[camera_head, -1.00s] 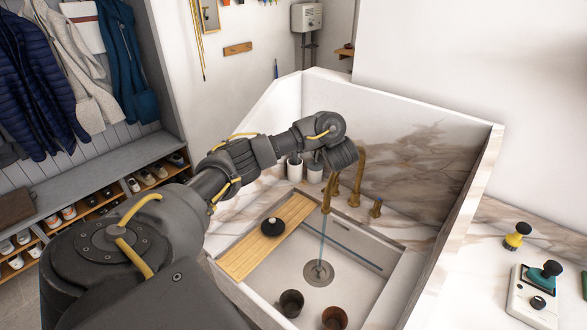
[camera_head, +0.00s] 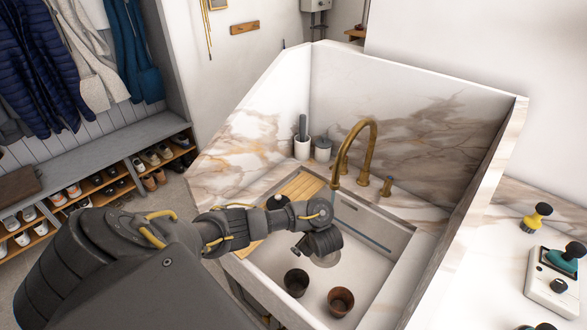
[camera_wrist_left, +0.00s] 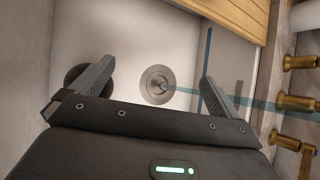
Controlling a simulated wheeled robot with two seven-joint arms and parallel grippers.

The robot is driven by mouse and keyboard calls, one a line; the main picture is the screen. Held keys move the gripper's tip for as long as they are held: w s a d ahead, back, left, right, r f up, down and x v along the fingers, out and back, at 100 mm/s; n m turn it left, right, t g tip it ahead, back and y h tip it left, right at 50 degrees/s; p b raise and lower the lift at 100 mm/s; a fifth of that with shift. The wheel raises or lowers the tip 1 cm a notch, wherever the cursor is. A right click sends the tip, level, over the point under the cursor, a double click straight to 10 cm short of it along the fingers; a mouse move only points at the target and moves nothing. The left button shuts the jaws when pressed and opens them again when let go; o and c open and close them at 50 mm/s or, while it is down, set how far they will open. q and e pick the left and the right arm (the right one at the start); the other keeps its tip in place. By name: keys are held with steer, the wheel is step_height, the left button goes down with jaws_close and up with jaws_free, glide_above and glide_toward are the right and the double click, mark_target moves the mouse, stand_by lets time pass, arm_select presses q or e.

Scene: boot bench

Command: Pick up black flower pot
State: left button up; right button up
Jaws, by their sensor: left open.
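The black flower pot (camera_head: 296,283) stands upright in the sink basin, at the near left part of its floor. A reddish-brown pot (camera_head: 340,301) stands to its right, apart from it. My left gripper (camera_head: 303,251) is over the basin, above and behind the black pot, and points down. In the left wrist view its two fingers (camera_wrist_left: 158,74) are spread wide, with only the basin floor and drain between them. A dark round pot (camera_wrist_left: 85,80) shows there, partly hidden behind the left finger; I cannot tell its colour surely. My right gripper is not in view.
A brass faucet (camera_head: 367,160) rises behind the basin with water running; the stream shows in the wrist view (camera_wrist_left: 225,94). A wooden slatted board (camera_head: 300,186) lies across the basin's left side. High marble walls (camera_head: 400,110) enclose the back and right.

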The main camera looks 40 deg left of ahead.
arm_select(q)
steer(key=s+d+f+m+h+b, duration=0.1)
steer(key=s+f, duration=0.1)
steer(key=f, duration=0.2)
steer(key=s+d+f+m+g+h+b, duration=0.1)
steer(key=s+f+b, duration=0.1)
steer(key=f, duration=0.3)
steer(key=s+d+f+m+g+b, duration=0.1)
steer(key=s+d+f+m+b, duration=0.1)
steer(key=s+f, duration=0.1)
steer(key=shift+s+f+h, duration=0.35)
steer(key=shift+f+h, duration=0.05)
steer(key=shift+f, duration=0.45)
steer(key=shift+a+f, duration=0.15)
steer(key=shift+a, duration=0.05)
steer(key=b, duration=0.3)
glide_above(293, 283)
steer(key=d, duration=0.2)
steer(key=f, duration=0.4)
steer(key=shift+s+d+f, duration=0.1)
steer(key=shift+s+f, duration=0.05)
steer(key=shift+s, duration=0.25)
steer(key=shift+w+f, duration=0.1)
steer(key=shift+f, duration=0.15)
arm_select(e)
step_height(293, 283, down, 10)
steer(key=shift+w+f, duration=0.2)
arm_select(q)
steer(key=c, duration=1)
